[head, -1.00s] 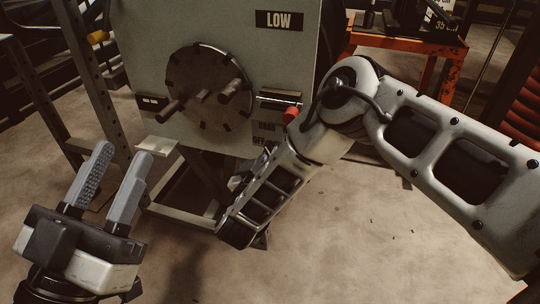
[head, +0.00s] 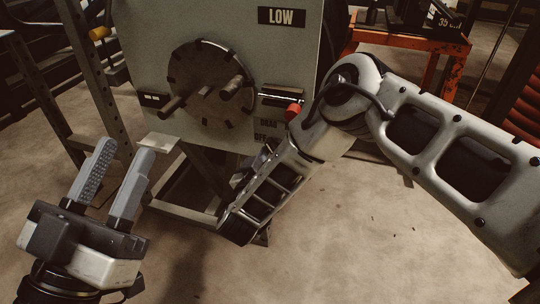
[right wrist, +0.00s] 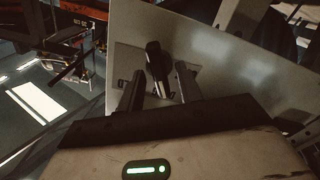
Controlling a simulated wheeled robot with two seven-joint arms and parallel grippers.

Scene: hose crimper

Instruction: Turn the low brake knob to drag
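A grey panel (head: 150,50) carries a black LOW label (head: 282,17). On it is a dark round disc (head: 205,62) with several protruding handles. To the right is a bar with a red tip (head: 294,111), above DRAG (head: 268,123) and OFF markings. My right forearm partly covers this area, and I cannot make out the right fingertips in the head view. In the right wrist view, my right gripper (right wrist: 160,72) is open, its fingers on either side of a dark knob (right wrist: 155,60) before a grey plate; contact is unclear. My left gripper (head: 124,150) is open and empty, below and left of the panel.
A metal upright (head: 92,85) stands left of the panel. An orange stand (head: 440,72) holding dark items is behind at the right. A metal frame (head: 185,208) sits under the panel. The concrete floor (head: 350,230) at the lower right is clear.

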